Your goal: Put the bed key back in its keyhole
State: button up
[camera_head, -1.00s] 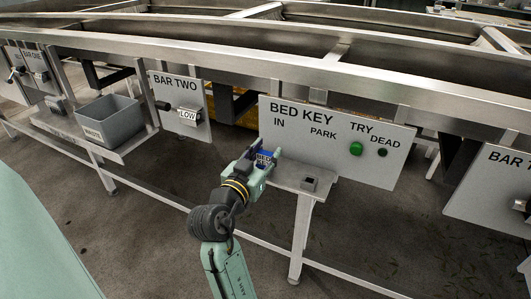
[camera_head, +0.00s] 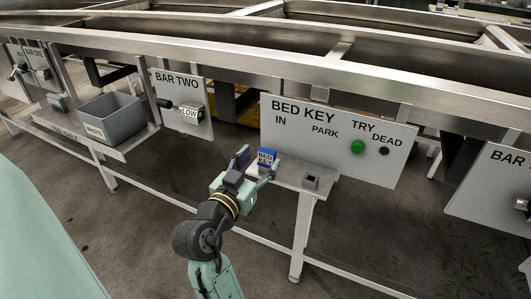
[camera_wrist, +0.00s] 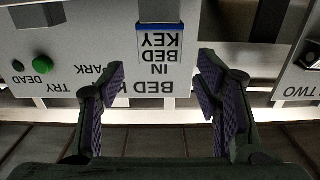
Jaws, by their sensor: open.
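The bed key (camera_head: 266,158) is a blue block with a white "BED KEY" label. It stands upright at the left end of a small grey shelf (camera_head: 291,173), below the word IN. In the wrist view, the key (camera_wrist: 160,42) shows upside down, beyond the fingertips and between their lines. My gripper (camera_head: 245,163) is open and empty, just left of and in front of the key; its spread fingers show in the wrist view (camera_wrist: 160,85). The key's lower end and any keyhole under it are hidden.
A small square socket (camera_head: 311,181) sits on the shelf's right part, below PARK. The bed key panel (camera_head: 340,130) behind has a green button (camera_head: 358,147) and a dark round lamp (camera_head: 384,151). A waste bin (camera_head: 110,118) and the bar two panel (camera_head: 182,98) stand left.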

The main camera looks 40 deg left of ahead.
jog(key=v, duration=0.7)
jog(key=shift+s, duration=0.15)
